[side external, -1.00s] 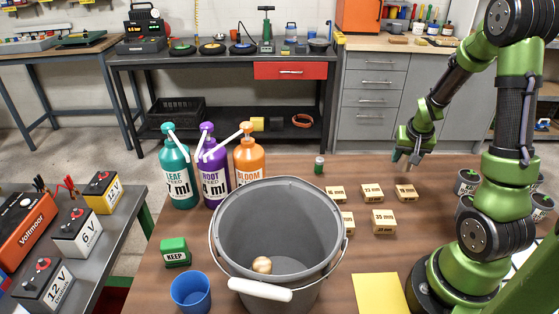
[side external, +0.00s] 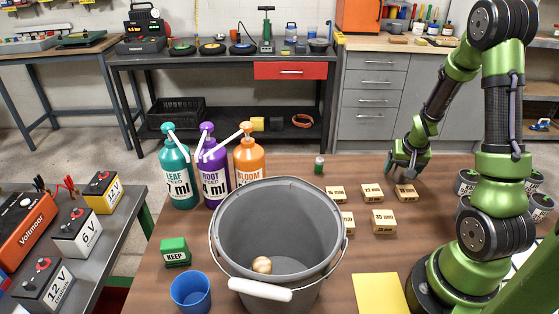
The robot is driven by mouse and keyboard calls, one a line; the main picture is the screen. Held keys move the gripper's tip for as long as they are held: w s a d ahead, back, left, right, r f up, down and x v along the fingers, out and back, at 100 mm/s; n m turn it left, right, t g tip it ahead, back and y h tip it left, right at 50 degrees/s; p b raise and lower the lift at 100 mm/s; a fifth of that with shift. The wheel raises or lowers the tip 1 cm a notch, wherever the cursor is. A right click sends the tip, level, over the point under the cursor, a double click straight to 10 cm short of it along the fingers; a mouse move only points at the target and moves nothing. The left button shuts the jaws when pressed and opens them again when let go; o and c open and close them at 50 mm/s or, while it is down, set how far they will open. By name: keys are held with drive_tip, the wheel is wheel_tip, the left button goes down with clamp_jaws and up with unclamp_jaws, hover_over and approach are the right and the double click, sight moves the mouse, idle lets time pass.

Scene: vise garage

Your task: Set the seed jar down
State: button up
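My gripper (side external: 402,172) points down low over the far right part of the brown wooden table, just behind the wooden blocks. Its grey fingers are small and partly hidden by its own body, so I cannot tell whether they are open or shut, or whether anything is between them. No jar shows clearly at the fingers. A small green jar (side external: 319,164) with a pale label stands upright at the table's far edge, left of my gripper and apart from it. I cannot tell whether it is the seed jar.
Several labelled wooden blocks (side external: 384,221) lie in front of my gripper. A large grey bucket (side external: 235,240) holds a round tan object. Teal, purple and orange bottles (side external: 250,160), a green KEEP box (side external: 175,252), a blue cup (side external: 190,292) and a yellow sheet (side external: 380,293) are on the table. Dark pots (side external: 467,182) stand right.

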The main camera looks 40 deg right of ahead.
drive_tip(key=v, duration=1.2)
drive_tip(key=a+r+n+t+y, duration=0.1)
drive_tip(key=a+r, duration=0.3)
drive_tip(key=a, duration=0.5)
drive_tip(key=a+r+n+t+y, duration=0.2)
drive_tip(key=a+r+n, duration=0.1)
drive_tip(key=a, duration=0.7)
drive_tip(key=a+r+n+t+y, duration=0.1)
drive_tip(key=a+r+n+y, duration=0.1)
drive_tip(key=a+r, duration=0.3)
drive_tip(key=a+n, duration=0.1)
drive_tip(key=a, duration=0.3)
drive_tip(key=shift+w+a+t+y, duration=0.2)
drive_tip(key=shift+t+y, duration=0.1)
drive_tip(key=shift+t, duration=0.1)
